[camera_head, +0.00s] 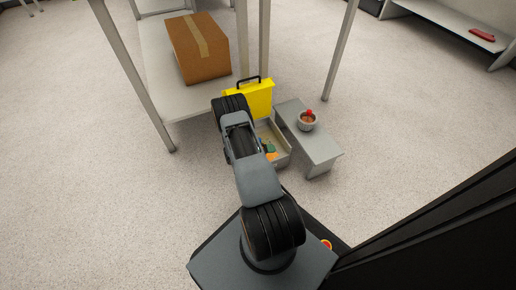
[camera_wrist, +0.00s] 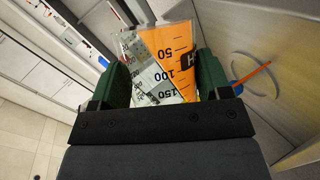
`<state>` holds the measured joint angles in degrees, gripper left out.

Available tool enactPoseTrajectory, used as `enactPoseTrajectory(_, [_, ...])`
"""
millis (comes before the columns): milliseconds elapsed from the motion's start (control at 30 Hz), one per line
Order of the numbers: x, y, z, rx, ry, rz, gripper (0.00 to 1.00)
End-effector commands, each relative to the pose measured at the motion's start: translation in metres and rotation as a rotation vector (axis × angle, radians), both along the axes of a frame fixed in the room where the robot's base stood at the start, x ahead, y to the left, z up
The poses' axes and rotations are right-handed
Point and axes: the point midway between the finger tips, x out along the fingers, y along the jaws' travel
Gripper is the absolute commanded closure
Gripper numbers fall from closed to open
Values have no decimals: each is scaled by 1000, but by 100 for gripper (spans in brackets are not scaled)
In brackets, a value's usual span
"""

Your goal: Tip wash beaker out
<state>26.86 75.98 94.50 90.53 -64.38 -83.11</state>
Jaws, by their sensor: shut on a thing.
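The beaker (camera_wrist: 174,66) is clear, with black marks 50, 100 and 150, and holds orange liquid. In the wrist view it stands between the two green fingers of my gripper (camera_wrist: 162,76), which is shut on it. The liquid's edge runs slantwise across the beaker, with the orange on the right side, so the beaker looks tilted. In the head view my gripper (camera_head: 268,148) is low beside the grey bench, over the open tray (camera_head: 282,158); my arm hides much of it. I cannot see any liquid pouring out.
The grey bench (camera_head: 316,148) carries a small bowl (camera_head: 307,122) with red contents. A yellow case (camera_head: 258,98) with a black handle stands behind the tray. A cardboard box (camera_head: 198,48) sits on a shelf. An orange stick (camera_wrist: 252,73) shows at right in the wrist view. Floor to the left is clear.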

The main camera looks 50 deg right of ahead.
Motion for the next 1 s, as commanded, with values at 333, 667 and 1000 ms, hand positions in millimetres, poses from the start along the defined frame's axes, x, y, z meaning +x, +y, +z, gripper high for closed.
enactPoseTrajectory(333, [0,-1,3,4,37,-1,59])
enactPoseTrajectory(667, [0,-1,5,9,70,-2,59])
enactPoseTrajectory(1000, [0,-1,7,15,101,-3,59])
